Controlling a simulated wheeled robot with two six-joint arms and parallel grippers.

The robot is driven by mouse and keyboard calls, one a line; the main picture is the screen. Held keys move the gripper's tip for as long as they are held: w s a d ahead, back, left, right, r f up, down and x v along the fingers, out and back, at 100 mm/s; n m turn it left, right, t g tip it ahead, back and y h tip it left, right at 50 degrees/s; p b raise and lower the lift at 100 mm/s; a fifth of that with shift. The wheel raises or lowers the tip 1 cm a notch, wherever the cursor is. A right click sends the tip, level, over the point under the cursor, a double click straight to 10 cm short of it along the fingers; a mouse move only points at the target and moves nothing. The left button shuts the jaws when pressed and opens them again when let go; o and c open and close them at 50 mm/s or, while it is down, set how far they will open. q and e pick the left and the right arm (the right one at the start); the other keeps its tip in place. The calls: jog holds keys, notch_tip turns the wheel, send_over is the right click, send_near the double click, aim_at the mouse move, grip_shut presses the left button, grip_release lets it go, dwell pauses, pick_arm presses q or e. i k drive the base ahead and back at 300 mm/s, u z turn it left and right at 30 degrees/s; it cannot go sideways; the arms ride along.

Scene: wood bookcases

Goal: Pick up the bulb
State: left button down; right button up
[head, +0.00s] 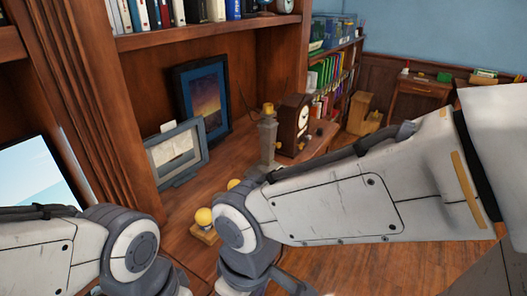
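A round yellow bulb (204,217) stands on a small square wooden base on the lower shelf surface, just left of my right arm's joint. A second yellow round thing (233,184) shows behind it, partly hidden by my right arm. A third small yellow piece (267,108) tops a grey post farther back. I cannot tell whether these two are bulbs. My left arm comes in at the lower left and my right arm reaches across from the right. Both arms bend down out of the bottom edge, so neither gripper shows.
The wooden shelf surface (205,180) holds a grey picture frame (177,152), a dark picture frame (203,92), the grey post (267,140) and a wooden clock (293,125). A bookcase upright (95,90) stands at left. Wood floor (400,265) shows below my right arm.

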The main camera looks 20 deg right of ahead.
aim_at(203, 217)
jog(key=z, duration=1.6)
jog(key=i, duration=0.9)
jog(key=u, duration=2.55)
